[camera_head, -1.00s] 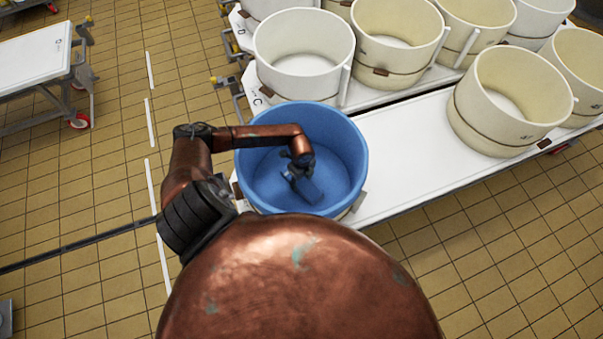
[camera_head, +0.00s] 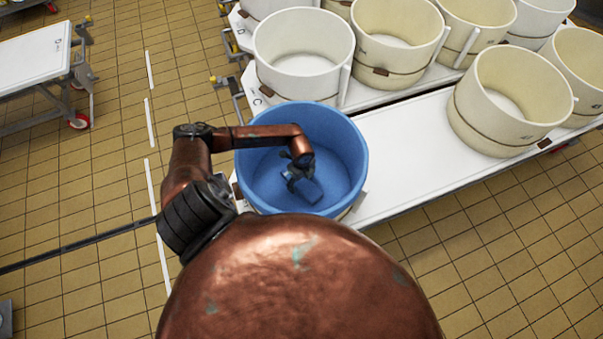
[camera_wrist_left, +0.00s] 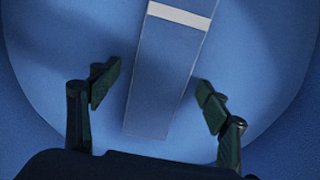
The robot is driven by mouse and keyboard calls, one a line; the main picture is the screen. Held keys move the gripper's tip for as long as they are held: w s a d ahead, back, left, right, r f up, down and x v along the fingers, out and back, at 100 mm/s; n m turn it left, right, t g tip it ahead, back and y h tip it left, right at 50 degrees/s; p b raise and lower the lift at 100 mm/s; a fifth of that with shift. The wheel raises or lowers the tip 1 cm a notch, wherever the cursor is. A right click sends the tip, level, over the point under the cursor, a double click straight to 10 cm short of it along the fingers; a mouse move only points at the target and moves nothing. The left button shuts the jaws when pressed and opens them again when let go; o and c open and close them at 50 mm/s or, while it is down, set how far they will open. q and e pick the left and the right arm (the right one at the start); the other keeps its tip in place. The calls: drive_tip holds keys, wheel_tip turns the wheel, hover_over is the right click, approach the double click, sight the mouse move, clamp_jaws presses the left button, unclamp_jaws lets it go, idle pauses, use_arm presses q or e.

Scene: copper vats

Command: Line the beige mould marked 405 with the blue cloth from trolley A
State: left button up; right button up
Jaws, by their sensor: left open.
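A round mould (camera_head: 356,203) stands at the near end of the white trolley, its inside covered by blue cloth (camera_head: 345,150). Only a little of its pale outer wall shows, and no number on it can be read. My left gripper (camera_head: 298,178) reaches down inside it. A flat blue piece (camera_head: 311,192) lies just by the fingers. In the left wrist view this piece (camera_wrist_left: 168,75), with a white band at its far end, lies between the two spread fingers (camera_wrist_left: 158,88), apart from both. Blue cloth (camera_wrist_left: 60,60) surrounds it. My right gripper is not in view.
A large beige mould (camera_head: 512,100) stands farther right on the same trolley (camera_head: 420,150), with bare white surface between. Trolley C (camera_head: 262,100) behind carries a white mould (camera_head: 303,55) and several beige ones. Another trolley (camera_head: 35,55) stands far left. The tiled floor at left is open.

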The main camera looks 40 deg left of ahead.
use_arm(q)
wheel_tip(320, 180, up, 12)
idle(0.5)
drive_tip(key=shift+r, duration=0.1)
